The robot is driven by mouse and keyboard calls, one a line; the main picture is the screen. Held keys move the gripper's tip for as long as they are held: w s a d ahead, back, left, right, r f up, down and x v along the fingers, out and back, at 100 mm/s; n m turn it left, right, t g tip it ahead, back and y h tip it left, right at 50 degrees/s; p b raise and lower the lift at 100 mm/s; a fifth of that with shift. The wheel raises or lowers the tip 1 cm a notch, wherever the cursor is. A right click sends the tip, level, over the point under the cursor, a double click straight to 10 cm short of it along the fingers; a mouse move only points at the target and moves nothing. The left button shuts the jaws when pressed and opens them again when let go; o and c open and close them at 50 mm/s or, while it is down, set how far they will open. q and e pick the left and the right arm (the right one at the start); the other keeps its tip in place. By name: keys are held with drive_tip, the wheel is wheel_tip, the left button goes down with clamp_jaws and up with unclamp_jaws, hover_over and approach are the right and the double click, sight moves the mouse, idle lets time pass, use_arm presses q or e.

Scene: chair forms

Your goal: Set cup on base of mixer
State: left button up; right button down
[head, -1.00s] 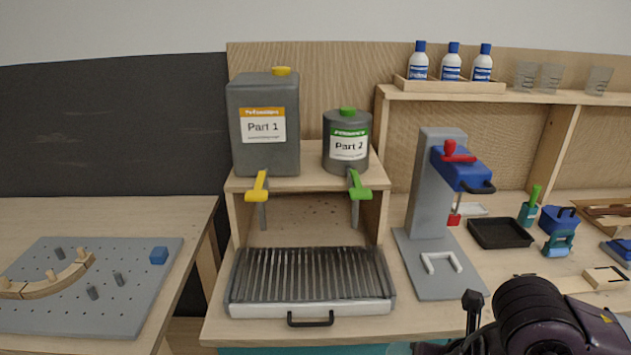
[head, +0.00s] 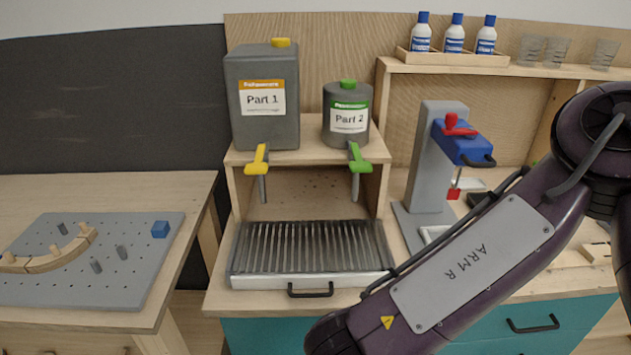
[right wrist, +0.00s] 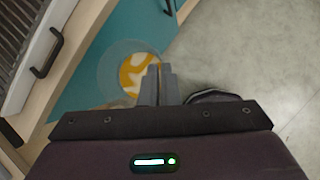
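The cup (right wrist: 112,72) is clear, with yellow and white swirled contents, and shows only in the right wrist view. My right gripper (right wrist: 160,80) is shut on its wall, holding it over the floor in front of the teal cabinet. The mixer (head: 430,165) stands at the right of the bench in the head view, with a grey column, blue head and red knob. Its grey base (head: 405,225) and white U-shaped guide (head: 432,234) are partly hidden by my right arm. In the head view my right gripper is out of frame. My left gripper is not in view.
A slatted drip tray (head: 310,283) sits left of the mixer, below the Part 1 jug (head: 265,125) and Part 2 can (head: 347,133). Bottles (head: 453,38) and clear cups (head: 555,52) stand on the shelf. A pegboard (head: 140,255) lies on the left table.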

drive_tip(key=d+r+m+g, duration=0.1)
drive_tip(key=d+m+g, duration=0.2)
drive_tip(key=m, duration=1)
drive_tip(key=d+r+m+g+y, duration=0.1)
drive_tip(key=d+m+g, duration=0.3)
drive_tip(key=m+g, duration=0.4)
drive_tip(key=m, duration=0.5)
drive_tip(key=shift+w+d, duration=0.25)
drive_tip(key=shift+w, duration=0.05)
